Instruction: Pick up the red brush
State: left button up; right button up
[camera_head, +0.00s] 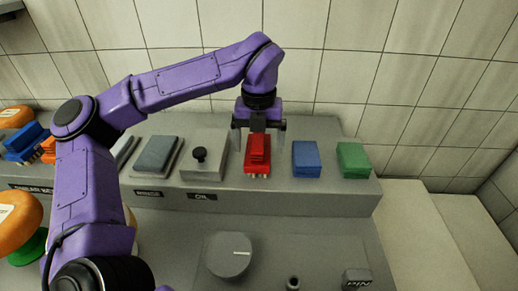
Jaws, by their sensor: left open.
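The red brush (257,158) stands on the grey raised shelf, between a grey block with a black knob and a blue block. Pale bristles show at its lower front edge. My left gripper (258,146) points down directly over the red brush. Its jaws are open, with one finger at each side of the brush's upper part. I cannot tell whether the fingers touch it. My right gripper is not in view.
A blue block (306,159) and a green block (353,160) stand right of the brush. The knobbed block (203,162) and a grey block (159,154) stand left. A round dial (229,255) is on the lower surface.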

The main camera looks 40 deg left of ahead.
pick_arm(q)
jog(key=shift+s+a+f, duration=0.1)
jog(key=shift+f, duration=0.7)
jog(key=c, duration=1.3)
jog(key=shift+o, duration=0.2)
